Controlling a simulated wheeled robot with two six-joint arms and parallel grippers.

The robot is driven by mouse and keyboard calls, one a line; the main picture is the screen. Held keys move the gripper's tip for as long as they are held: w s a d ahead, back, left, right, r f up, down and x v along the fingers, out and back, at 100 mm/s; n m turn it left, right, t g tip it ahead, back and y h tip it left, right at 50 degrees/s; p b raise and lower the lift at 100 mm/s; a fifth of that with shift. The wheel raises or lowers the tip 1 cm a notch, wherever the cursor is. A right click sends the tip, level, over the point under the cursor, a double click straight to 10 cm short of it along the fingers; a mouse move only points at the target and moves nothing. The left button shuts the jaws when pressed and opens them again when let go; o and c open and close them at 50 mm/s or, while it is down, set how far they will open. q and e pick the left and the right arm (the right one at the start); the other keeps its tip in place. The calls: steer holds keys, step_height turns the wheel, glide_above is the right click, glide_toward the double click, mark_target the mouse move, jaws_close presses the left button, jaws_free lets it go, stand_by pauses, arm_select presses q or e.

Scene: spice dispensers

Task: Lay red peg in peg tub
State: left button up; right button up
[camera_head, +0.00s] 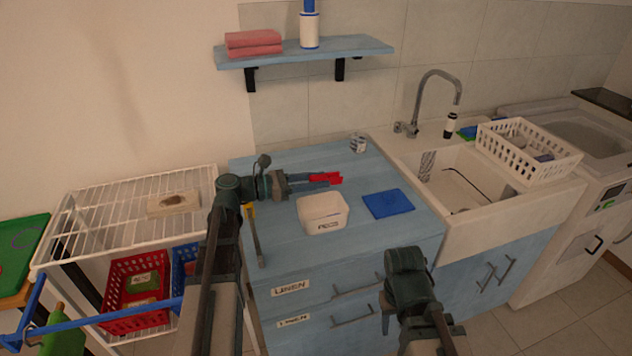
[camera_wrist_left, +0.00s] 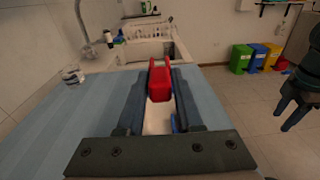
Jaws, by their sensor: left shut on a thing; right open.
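My left gripper (camera_head: 320,181) is shut on the red peg (camera_head: 328,178), which sticks out at its fingertips. In the left wrist view the red peg (camera_wrist_left: 159,78) sits between the two dark fingers. The peg tub (camera_head: 323,213), a white tub with a label on its front, stands on the blue counter just below the gripper in the head view. In the left wrist view part of the tub (camera_wrist_left: 157,118) shows under the peg; the fingers hide the rest. My right gripper is partly seen at the bottom of the head view (camera_head: 418,328), open and away from the counter.
A blue cloth (camera_head: 388,203) lies right of the tub. The sink (camera_head: 465,190) and a white dish rack (camera_head: 528,150) are to the right. A wire rack (camera_head: 110,225) stands left.

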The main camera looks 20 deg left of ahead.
arm_select(q)
steer(key=shift+w+a+t, duration=0.35)
steer(key=shift+a+t, duration=0.05)
steer(key=shift+a, duration=0.15)
steer(key=shift+w+a+r, duration=0.1)
steer(key=shift+a+r, duration=0.1)
steer(key=shift+r, duration=0.15)
arm_select(e)
steer(key=shift+w+f, duration=0.35)
steer(key=shift+f, duration=0.1)
arm_select(q)
steer(key=shift+f, duration=0.1)
arm_select(e)
steer(key=shift+f, duration=0.1)
arm_select(q)
step_height(320, 180, down, 6)
steer(key=b, duration=0.6)
arm_select(e)
step_height(320, 180, down, 6)
steer(key=shift+r, duration=0.1)
arm_select(q)
steer(key=o, duration=1.1)
steer(key=shift+c, duration=0.2)
steer(key=shift+r, duration=0.2)
arm_select(e)
steer(key=shift+r, duration=0.1)
